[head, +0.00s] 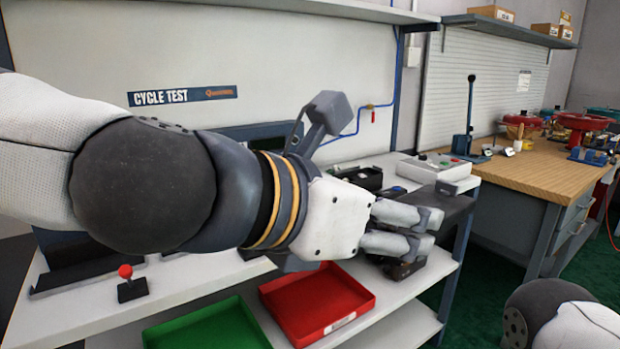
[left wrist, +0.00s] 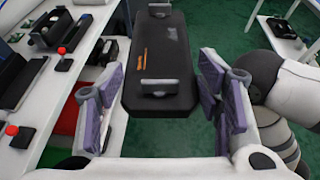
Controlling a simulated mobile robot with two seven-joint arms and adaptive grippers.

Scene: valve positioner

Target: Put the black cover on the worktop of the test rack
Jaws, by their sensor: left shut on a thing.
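The black cover (left wrist: 160,60) is a long dark box with orange marks and a grey upright tab near each end, in the left wrist view. In the head view the dark cover (head: 450,203) shows partly behind the fingers of my left gripper (head: 422,230); the rest is hidden. The white worktop (head: 190,278) of the test rack lies below and left of the gripper. My right gripper is out of view.
A red tray (head: 345,320) and a green tray (head: 215,320) sit low at the front of the rack. A small red-knobbed lever (head: 130,285) and a grey control box (head: 435,168) stand on the worktop. A wooden bench (head: 540,172) stands at right.

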